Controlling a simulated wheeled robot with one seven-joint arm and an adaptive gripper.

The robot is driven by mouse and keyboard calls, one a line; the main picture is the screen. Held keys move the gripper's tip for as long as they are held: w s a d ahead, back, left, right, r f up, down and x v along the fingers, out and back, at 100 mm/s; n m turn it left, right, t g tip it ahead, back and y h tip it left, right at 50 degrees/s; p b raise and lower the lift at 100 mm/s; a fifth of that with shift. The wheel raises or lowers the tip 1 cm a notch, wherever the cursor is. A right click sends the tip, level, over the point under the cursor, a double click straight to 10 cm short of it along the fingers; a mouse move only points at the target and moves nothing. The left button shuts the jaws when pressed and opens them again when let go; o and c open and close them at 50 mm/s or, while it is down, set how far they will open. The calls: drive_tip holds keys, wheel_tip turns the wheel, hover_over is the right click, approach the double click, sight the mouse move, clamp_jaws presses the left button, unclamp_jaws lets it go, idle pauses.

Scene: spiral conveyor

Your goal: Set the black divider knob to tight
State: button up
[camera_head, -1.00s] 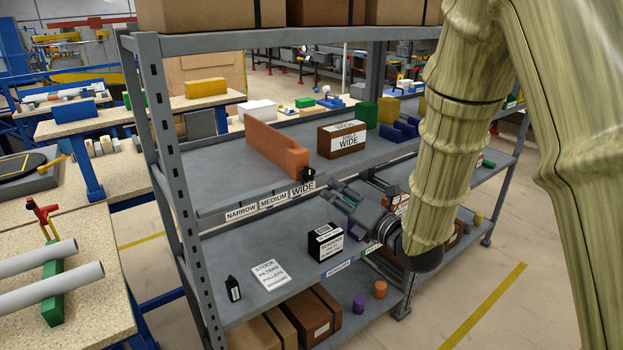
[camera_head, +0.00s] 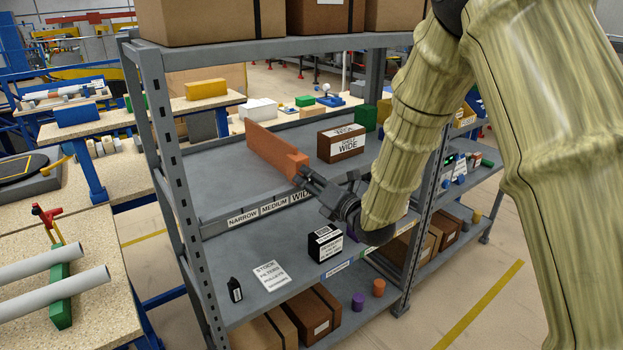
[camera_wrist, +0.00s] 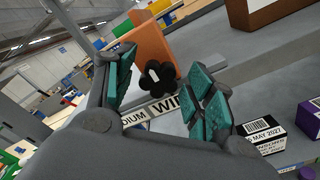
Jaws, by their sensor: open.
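The black divider knob (camera_wrist: 158,76), with a white pointer mark, is on the near end of the orange divider (camera_head: 273,146). In the wrist view it lies between the open, teal-padded fingers of my gripper (camera_wrist: 165,92), apart from them as far as I can tell. In the head view my gripper (camera_head: 312,181) reaches the divider's near end and hides the knob. The shelf-edge labels read NARROW (camera_head: 243,217), MEDIUM (camera_head: 274,209) and WIDE (camera_head: 301,195). The knob is above the WIDE label (camera_wrist: 187,101). No label reading "tight" shows.
A brown box marked WIDE (camera_head: 341,144) stands right of the divider on the same shelf. Below are a black box (camera_head: 325,244), a white card (camera_head: 270,276) and a small black item (camera_head: 235,290). The shelf left of the divider is clear.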

drive_tip(key=shift+w, duration=0.1)
drive_tip(key=shift+c, duration=0.2)
drive_tip(key=c, duration=1)
drive_tip(key=shift+f+b, duration=0.1)
drive_tip(key=shift+b, duration=0.2)
